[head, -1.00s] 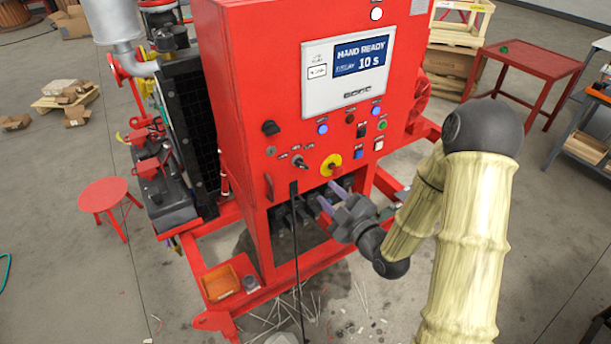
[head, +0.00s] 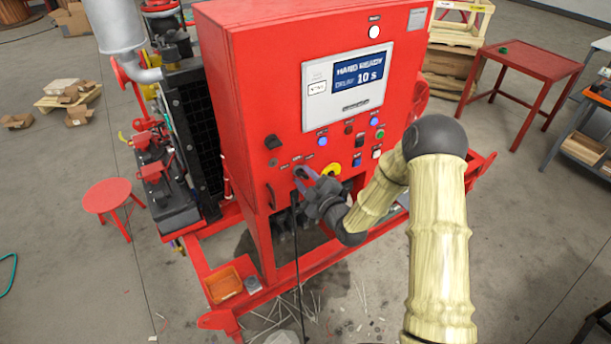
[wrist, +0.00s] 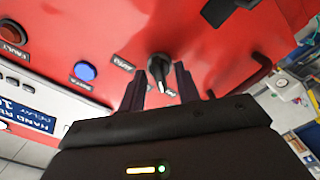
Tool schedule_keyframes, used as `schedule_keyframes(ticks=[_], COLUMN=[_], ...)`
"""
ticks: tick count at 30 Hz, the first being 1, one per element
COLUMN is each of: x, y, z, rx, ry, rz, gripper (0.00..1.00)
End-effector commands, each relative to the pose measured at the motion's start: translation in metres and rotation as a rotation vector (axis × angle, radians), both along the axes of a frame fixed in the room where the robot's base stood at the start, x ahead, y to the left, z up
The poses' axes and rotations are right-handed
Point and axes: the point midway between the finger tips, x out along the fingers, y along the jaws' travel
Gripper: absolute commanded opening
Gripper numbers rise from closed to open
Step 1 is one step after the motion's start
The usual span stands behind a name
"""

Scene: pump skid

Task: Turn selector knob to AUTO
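The black selector knob (wrist: 159,68) is on the red panel in the wrist view. Its white mark points down toward a partly covered label, and an AUTO label (wrist: 124,62) is to its left. My gripper (wrist: 160,75) is open, with one finger on each side of the knob; I cannot tell whether they touch it. In the head view my gripper (head: 306,174) is at the lower panel and hides the knob. The display (head: 358,72) reads HAND READY, DELAY 10 s.
A yellow-ringed button (head: 331,169) is just right of my gripper in the head view. Another black knob (head: 272,142) and a dark handle (wrist: 250,75) are also close by.

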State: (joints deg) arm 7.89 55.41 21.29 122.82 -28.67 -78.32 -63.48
Motion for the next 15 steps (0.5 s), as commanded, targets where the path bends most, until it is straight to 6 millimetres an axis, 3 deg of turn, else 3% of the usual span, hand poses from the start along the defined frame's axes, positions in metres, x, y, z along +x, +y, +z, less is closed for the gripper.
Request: schedule_keyframes(ticks=[6, 11, 15], x=[-0.0001, -0.0003, -0.0004], y=[-0.0001, -0.0001, -0.0002], z=[-0.0006, -0.0005, -0.0007], rx=[0.0, 0.0, 0.001], ry=[0.0, 0.0, 0.002], rz=[0.0, 0.0, 0.001], gripper=[0.3, 0.0, 0.0])
